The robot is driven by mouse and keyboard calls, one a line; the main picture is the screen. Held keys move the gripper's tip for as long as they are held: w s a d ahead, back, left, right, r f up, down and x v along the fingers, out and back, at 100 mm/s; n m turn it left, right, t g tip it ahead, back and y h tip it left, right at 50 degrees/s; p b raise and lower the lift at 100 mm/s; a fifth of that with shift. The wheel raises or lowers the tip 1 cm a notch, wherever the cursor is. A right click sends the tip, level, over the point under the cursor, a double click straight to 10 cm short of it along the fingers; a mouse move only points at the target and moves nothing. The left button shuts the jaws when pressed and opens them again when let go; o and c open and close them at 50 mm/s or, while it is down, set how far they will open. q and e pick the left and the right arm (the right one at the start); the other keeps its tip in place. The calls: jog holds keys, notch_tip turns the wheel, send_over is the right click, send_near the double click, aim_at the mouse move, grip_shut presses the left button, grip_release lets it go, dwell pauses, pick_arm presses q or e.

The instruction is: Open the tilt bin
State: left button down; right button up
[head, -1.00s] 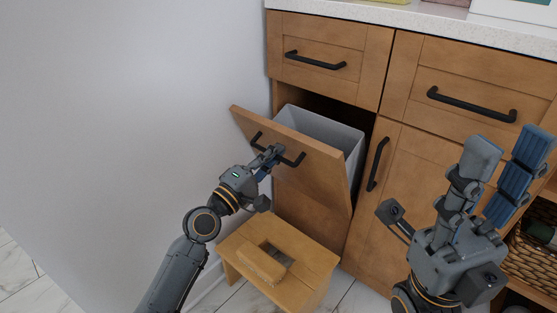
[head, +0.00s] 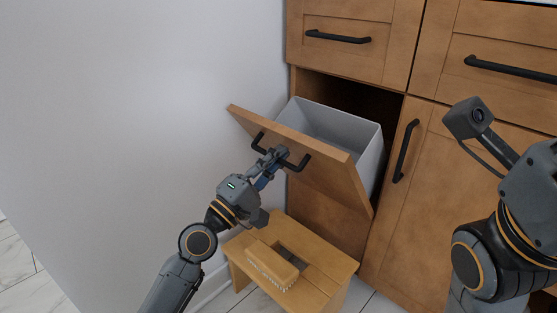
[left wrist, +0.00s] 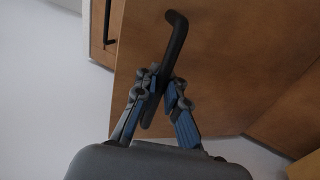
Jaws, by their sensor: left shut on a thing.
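The tilt bin's wooden front (head: 325,172) is tipped outward from the cabinet at its top. A grey bin (head: 338,130) shows in the opening behind it. The front's black bar handle (head: 303,163) is held by my left gripper (head: 270,160), which is shut around it near the middle. In the left wrist view, the two fingers (left wrist: 160,92) close on the black handle (left wrist: 176,42) in front of the wooden panel. My right arm shows at the right edge of the head view, but its fingers are out of the picture.
A wooden step stool (head: 325,268) stands on the floor below the bin front, with a brush-like block (head: 272,266) on it. A grey wall (head: 140,110) is close on the left. A closed cabinet door (head: 425,190) and drawers (head: 345,40) adjoin the bin.

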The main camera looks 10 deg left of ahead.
pick_arm(q)
jog(key=shift+a+r, duration=0.1)
jog(key=shift+r, duration=0.05)
jog(key=c, duration=1.4)
grip_release()
jog(key=shift+s, duration=0.1)
jog(key=v, duration=1.2)
